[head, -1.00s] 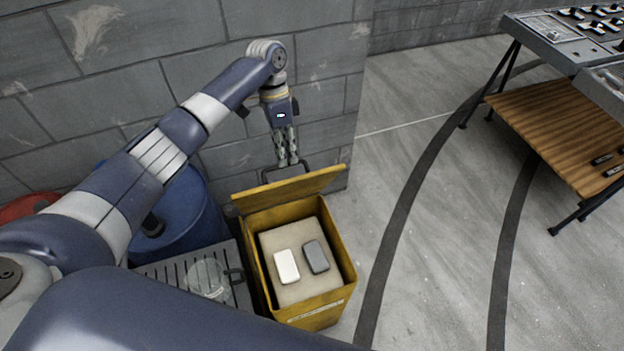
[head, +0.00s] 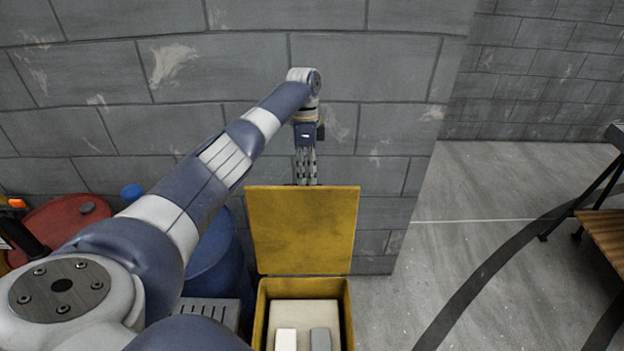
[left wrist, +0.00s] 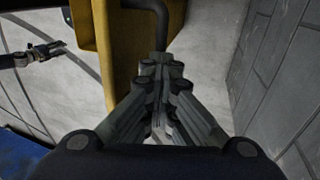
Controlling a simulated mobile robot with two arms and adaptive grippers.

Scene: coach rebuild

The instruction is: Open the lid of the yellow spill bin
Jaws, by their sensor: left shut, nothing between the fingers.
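The yellow spill bin (head: 348,306) stands near the bottom of the head view. Its yellow lid (head: 302,228) stands raised at the bin's back edge, close to upright, with its inner face toward me. Inside the bin lie a white block and a grey block on a pale pad. My left gripper (head: 306,180) is shut and empty, pointing down just behind the lid's top edge. In the left wrist view its closed fingers (left wrist: 160,65) are beside the yellow lid (left wrist: 135,50) and a dark bar-like handle (left wrist: 155,15). I cannot tell whether they touch.
A grey block wall (head: 380,90) stands close behind the lid and my left arm. A blue drum (head: 215,270) and a red drum (head: 65,230) stand left of the bin. Open floor (head: 480,200) lies to the right, with a wooden-shelved table (head: 603,235) at the edge.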

